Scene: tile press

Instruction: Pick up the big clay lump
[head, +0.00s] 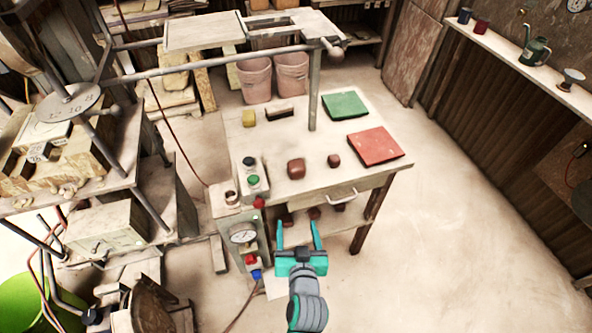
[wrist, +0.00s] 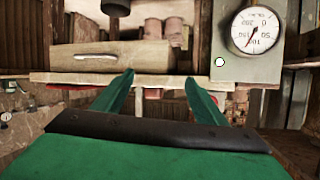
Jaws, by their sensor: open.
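The big clay lump (head: 296,168) is a reddish-brown block on the table, left of a smaller reddish-brown lump (head: 333,160). My gripper (head: 298,232) is open and empty in front of the table, lower than the big lump in the head picture and apart from it. In the wrist view, both fingers of the gripper (wrist: 160,76) show with nothing between them. They point at the table's front, with its drawer (wrist: 110,57). I cannot make out the big lump in the wrist view.
A press frame post (head: 313,95) rises from the tabletop. Floor at right is clear.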

